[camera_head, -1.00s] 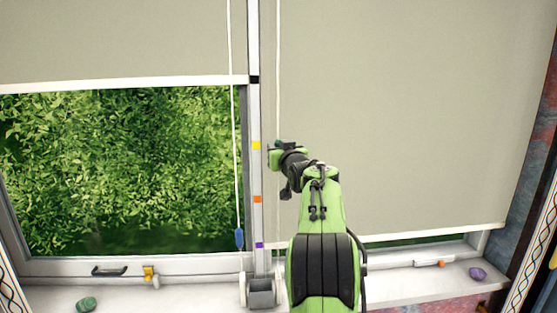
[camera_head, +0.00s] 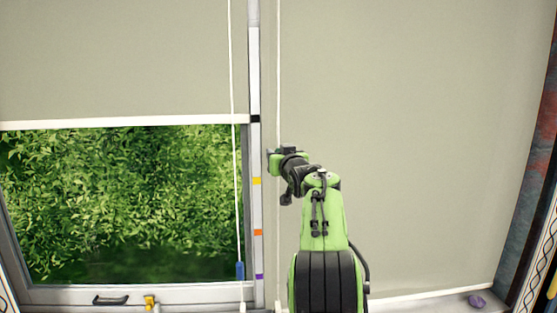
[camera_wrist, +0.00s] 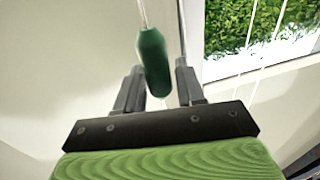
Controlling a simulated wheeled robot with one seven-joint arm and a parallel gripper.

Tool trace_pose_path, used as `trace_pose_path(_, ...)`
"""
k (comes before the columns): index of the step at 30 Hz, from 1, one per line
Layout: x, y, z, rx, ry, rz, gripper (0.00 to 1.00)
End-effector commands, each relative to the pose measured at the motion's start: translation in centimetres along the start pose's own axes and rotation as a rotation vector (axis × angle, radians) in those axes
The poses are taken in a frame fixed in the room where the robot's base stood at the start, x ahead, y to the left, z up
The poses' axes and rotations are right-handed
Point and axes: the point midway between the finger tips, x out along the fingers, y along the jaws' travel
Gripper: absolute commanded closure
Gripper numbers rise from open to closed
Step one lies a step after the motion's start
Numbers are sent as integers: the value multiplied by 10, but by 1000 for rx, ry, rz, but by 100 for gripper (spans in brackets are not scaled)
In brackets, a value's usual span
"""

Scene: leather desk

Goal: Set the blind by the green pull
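The green pull (camera_wrist: 154,62) hangs on its white cord between the two fingers of my gripper (camera_wrist: 160,68) in the wrist view. The fingers are close around it, and the right one shows a thin gap at this angle. In the head view my gripper (camera_head: 279,157) is at the right-hand cord (camera_head: 278,80), and the pull cannot be made out there. The right blind (camera_head: 400,130) is beige, its bottom bar (camera_head: 430,293) low by the sill. A post (camera_head: 255,150) beside the cord carries black, yellow, orange and purple marks.
The left blind (camera_head: 110,70) ends near the black mark, with foliage below it. Its cord carries a blue pull (camera_head: 240,270), left of the post. A window handle (camera_head: 110,300) and a purple stone (camera_head: 477,301) are low in view.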

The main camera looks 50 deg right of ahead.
Motion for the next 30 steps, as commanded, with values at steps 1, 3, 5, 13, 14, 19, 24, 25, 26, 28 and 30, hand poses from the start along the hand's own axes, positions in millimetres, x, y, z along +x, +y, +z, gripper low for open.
trace_pose_path(1,0,0,2,1,-5,0,54)
trace_pose_path(3,1,0,3,2,-8,-1,51)
trace_pose_path(5,1,0,4,2,-10,-1,51)
trace_pose_path(13,-10,1,7,2,-12,0,51)
trace_pose_path(14,-16,1,8,2,-13,1,51)
trace_pose_path(19,-62,1,12,3,-10,2,51)
trace_pose_path(24,-110,1,11,2,-9,2,51)
trace_pose_path(25,-118,1,10,2,-10,2,51)
trace_pose_path(26,-125,1,9,2,-9,2,51)
trace_pose_path(28,-139,1,8,2,-10,2,51)
trace_pose_path(30,-149,1,6,2,-10,0,51)
